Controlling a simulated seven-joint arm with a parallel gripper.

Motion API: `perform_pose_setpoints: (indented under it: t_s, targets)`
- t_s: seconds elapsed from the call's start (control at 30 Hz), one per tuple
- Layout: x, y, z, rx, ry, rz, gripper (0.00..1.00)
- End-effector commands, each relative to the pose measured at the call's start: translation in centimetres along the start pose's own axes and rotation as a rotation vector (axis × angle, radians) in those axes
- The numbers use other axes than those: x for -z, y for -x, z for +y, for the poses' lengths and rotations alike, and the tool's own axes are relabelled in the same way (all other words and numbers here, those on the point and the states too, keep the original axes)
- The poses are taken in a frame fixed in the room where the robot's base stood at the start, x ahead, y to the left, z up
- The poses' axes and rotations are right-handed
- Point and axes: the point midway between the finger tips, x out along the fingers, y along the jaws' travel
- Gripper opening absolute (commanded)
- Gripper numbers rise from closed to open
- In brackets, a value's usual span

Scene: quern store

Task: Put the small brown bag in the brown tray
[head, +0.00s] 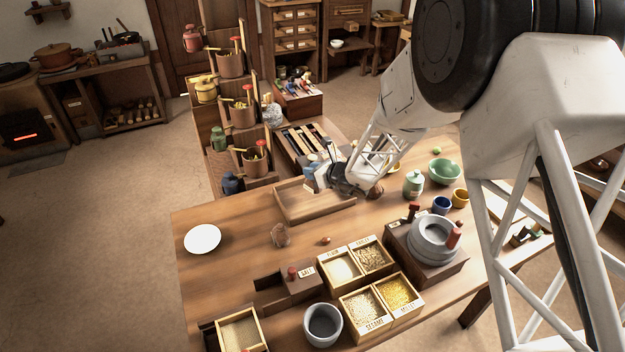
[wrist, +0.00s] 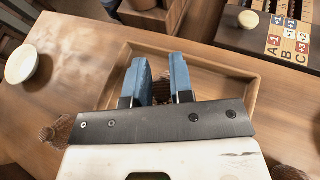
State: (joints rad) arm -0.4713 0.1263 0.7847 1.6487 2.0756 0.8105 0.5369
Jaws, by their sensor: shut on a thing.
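The brown tray (head: 290,217) is a shallow wooden tray near the table's far edge; it also shows in the wrist view (wrist: 225,69). My gripper (head: 316,178) is over the tray's far right part. Its blue fingers (wrist: 160,62) are a short gap apart, shut on what seems to be the small brown bag (wrist: 161,92). Only a little brown shows between the fingers, and the rest is hidden. A brown bag (head: 281,235) sits on the table in front of the tray, and it shows at the left in the wrist view (wrist: 58,131).
A white plate (head: 202,239) lies left of the tray. Grain boxes (head: 368,283), a grey quern (head: 433,240) and a green jar (head: 413,184) stand to the front and right. Another brown item (head: 375,190) sits right of the tray. A letter-tile rack (wrist: 287,40) lies beyond it.

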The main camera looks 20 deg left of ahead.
Motion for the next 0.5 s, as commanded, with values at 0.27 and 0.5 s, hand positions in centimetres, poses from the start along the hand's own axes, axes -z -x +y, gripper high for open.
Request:
perform_pose_setpoints:
  t_s: [0.27, 0.5]
  targets:
    - [0.1, 0.0, 0.0, 0.0, 0.0, 0.0, 0.0]
    - [1.8, -0.7, 0.0, 0.0, -0.001, -0.001, 0.0]
